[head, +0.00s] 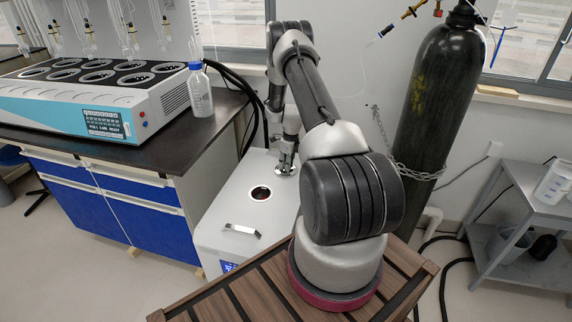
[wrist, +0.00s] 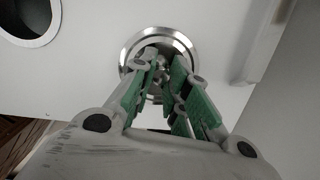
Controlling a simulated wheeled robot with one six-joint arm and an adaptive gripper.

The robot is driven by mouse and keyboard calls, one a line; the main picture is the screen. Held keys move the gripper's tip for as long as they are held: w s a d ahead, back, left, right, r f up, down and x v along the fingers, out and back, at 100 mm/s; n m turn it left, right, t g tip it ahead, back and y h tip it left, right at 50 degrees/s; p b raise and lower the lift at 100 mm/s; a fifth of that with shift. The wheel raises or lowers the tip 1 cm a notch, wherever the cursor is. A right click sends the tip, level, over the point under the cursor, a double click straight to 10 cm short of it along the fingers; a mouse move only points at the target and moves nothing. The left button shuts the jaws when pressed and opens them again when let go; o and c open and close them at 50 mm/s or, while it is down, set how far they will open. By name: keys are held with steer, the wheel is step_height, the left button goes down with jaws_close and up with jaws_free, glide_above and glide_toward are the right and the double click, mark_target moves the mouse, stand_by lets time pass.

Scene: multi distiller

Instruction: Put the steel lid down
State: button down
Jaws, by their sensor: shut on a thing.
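The steel lid (wrist: 187,46) is a round shiny disc with a stepped rim, seen in the wrist view just beyond my fingertips. My gripper (wrist: 162,68) has its green-padded fingers closed in on the middle of the lid, where the grip is partly hidden. In the head view my gripper (head: 287,160) points down over the back right of the white box (head: 225,212), with the lid (head: 285,170) small beneath it. The lid is on or very close to the box top; I cannot tell whether it touches. A round dark opening (head: 260,193) in the box top is uncovered.
A handle (head: 242,229) stands on the box's front part. A dark bench (head: 172,140) with a multi-position distiller (head: 95,95) and a bottle (head: 200,90) is at left. A black gas cylinder (head: 432,105) stands at right, beside a grey metal cart (head: 525,190).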

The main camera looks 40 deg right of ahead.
steer(key=shift+f, duration=0.2)
steer(key=c, duration=1.4)
jaws_free()
